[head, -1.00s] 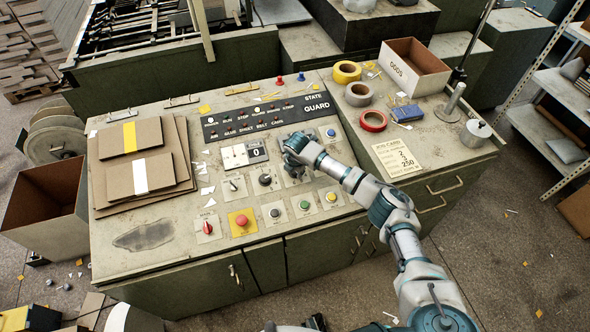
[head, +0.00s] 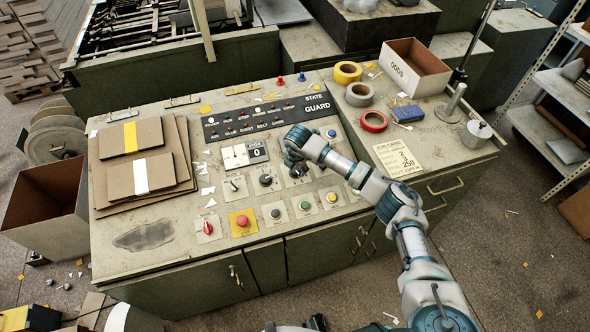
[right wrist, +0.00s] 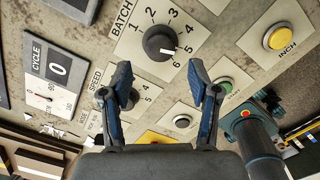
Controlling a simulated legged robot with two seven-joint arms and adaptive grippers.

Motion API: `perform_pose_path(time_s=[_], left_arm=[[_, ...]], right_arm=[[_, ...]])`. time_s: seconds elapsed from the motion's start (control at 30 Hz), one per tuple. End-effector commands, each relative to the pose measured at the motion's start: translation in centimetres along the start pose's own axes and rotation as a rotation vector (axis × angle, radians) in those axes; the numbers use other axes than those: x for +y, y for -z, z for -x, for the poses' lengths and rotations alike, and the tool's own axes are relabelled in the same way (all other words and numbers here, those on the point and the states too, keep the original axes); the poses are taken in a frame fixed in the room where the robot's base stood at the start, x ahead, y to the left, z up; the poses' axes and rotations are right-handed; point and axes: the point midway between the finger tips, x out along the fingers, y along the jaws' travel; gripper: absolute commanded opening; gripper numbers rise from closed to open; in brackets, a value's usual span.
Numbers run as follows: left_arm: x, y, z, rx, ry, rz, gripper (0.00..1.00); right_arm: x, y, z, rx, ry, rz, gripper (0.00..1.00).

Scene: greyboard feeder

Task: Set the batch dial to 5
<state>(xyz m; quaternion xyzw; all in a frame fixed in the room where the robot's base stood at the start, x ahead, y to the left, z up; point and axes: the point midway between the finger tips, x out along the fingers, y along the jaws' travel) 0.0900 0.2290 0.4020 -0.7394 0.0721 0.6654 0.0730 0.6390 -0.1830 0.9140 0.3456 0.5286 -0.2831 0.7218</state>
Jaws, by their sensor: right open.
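The batch dial is a black round knob (right wrist: 159,43) on a pale plate marked BATCH with numbers 1 to 6. Its white mark points to the 5 and 6 side; I cannot tell exactly which number. In the head view the dial plate (head: 299,181) is partly hidden by my right gripper (head: 290,158). That gripper is open and empty. In the right wrist view its blue-padded fingers (right wrist: 163,80) stand apart below the knob in the picture, and no touch shows. A dark part at the head view's bottom edge may be my left gripper (head: 316,322); its jaws are unclear.
The speed knob (head: 265,180) sits just left of the batch dial. The red button (head: 242,221), green button (head: 305,205) and yellow inch button (head: 331,197) lie nearer. The cycle display (head: 257,152) reads 0. Cardboard sheets (head: 160,200) lie left; tape rolls (head: 373,121) lie right.

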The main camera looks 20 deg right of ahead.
Motion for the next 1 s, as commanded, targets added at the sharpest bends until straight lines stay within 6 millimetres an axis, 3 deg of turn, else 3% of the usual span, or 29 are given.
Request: perform_pose_path(time_s=[0.2,0.4,1.0], left_arm=[[0.0,0.0,0.0,0.000,0.000,0.000,0.38],[0.0,0.1,0.0,0.000,0.000,0.000,0.38],[-0.1,0.2,0.0,0.000,0.000,0.000,0.38]], right_arm=[[0.1,-0.1,4.7,-0.001,-0.003,0.001,0.61],[0.1,0.0,6.7,0.001,0.000,0.000,0.61],[0.2,0.5,6.7,0.015,-0.009,0.008,0.61]])
